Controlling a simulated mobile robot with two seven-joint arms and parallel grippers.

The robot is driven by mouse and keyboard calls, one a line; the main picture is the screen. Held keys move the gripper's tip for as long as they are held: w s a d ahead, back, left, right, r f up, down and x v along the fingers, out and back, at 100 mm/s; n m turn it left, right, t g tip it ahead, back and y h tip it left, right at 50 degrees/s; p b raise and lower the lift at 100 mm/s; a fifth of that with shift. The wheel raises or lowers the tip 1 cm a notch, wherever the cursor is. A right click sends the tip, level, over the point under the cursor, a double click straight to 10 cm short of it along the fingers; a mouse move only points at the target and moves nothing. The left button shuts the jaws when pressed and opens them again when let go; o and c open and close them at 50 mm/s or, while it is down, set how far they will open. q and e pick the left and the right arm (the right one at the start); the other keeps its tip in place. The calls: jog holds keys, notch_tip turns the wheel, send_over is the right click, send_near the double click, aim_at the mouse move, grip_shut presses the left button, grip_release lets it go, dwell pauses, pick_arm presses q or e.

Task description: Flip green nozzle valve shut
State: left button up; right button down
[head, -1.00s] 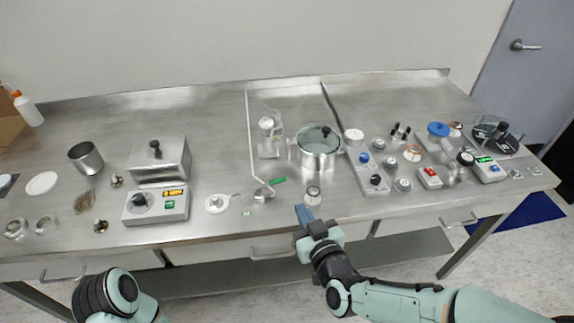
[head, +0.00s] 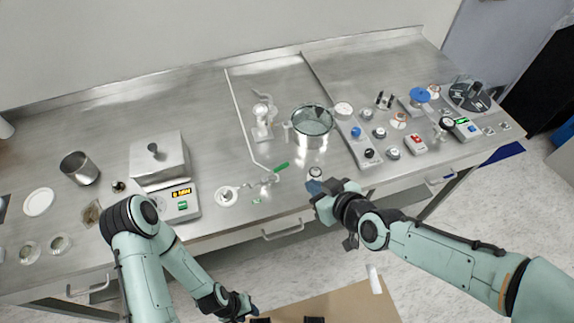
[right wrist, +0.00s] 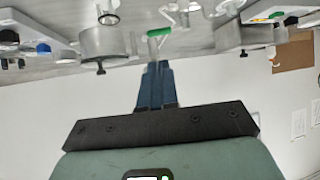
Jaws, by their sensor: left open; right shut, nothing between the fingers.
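The nozzle valve's green handle (head: 281,166) sits on a thin metal fitting (head: 268,179) near the front middle of the steel bench. It points up and to the right in the head view. A green piece (right wrist: 159,32) also shows in the right wrist view, beyond my fingertips. My right gripper (head: 314,187) is shut and empty, with its blue fingers together at the bench's front edge, below and right of the green handle, apart from it. My left gripper (head: 246,306) is open, low in front of the bench, far from the valve; its fingers are hardly visible.
A glass-topped steel pot (head: 312,140) stands right of the handle. A small round jar (head: 315,171) is just above my right fingertips. A steel box with a display (head: 165,175) and a white round dish (head: 227,196) are to the left. Knobbed controls (head: 356,132) fill the right.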

pick_arm(q)
jog(key=shift+s, duration=0.1)
jog(key=shift+f, duration=0.1)
pick_arm(e)
jog(key=shift+f, duration=0.1)
jog(key=b, duration=0.4)
send_near(282, 168)
jog(key=x, duration=0.5)
jog(key=shift+w+a+f+b, duration=0.1)
jog(key=shift+w+f+b, duration=0.15)
jog(key=shift+b, duration=0.1)
pick_arm(q)
jog(key=shift+s+f, duration=0.35)
jog(key=shift+f, duration=0.5)
jog(key=shift+s+f, duration=0.35)
jog(key=shift+f, duration=0.45)
jog(key=shift+s+f, duration=0.35)
jog(key=shift+f, duration=0.5)
pick_arm(e)
jog(key=shift+w+a+f, duration=0.3)
jog(key=shift+w, duration=0.1)
